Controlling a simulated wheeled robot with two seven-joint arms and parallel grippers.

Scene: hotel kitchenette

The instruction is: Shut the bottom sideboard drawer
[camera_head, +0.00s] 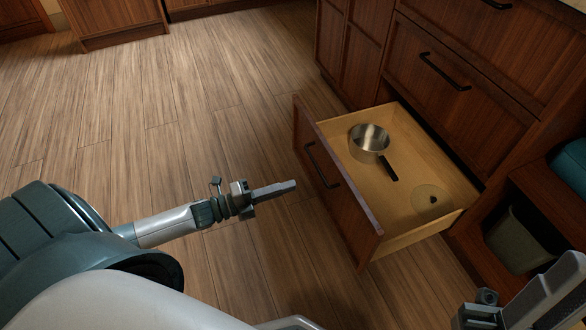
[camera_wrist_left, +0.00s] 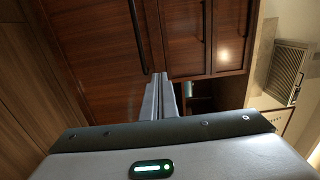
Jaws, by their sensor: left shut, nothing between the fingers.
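The bottom sideboard drawer (camera_head: 345,205) is pulled well out, its wooden front and dark bar handle (camera_head: 321,166) facing left in the head view. Inside it are a metal saucepan (camera_head: 369,138) with a black handle and a flat round pale lid-like disc (camera_head: 432,201). My left gripper (camera_head: 293,186) is shut and empty, its tips pointing at the drawer front, just left of it; I cannot tell the exact gap. In the left wrist view, the shut fingers (camera_wrist_left: 159,78) point toward wooden fronts with dark handles. My right gripper (camera_head: 560,285) shows partly at the bottom right; its jaws are unclear.
A closed drawer (camera_head: 450,75) is above the open one. To the right is an open shelf with a dark grey bin (camera_head: 522,240) and a teal object (camera_head: 572,163). The wooden floor (camera_head: 190,110) left of the drawer is clear.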

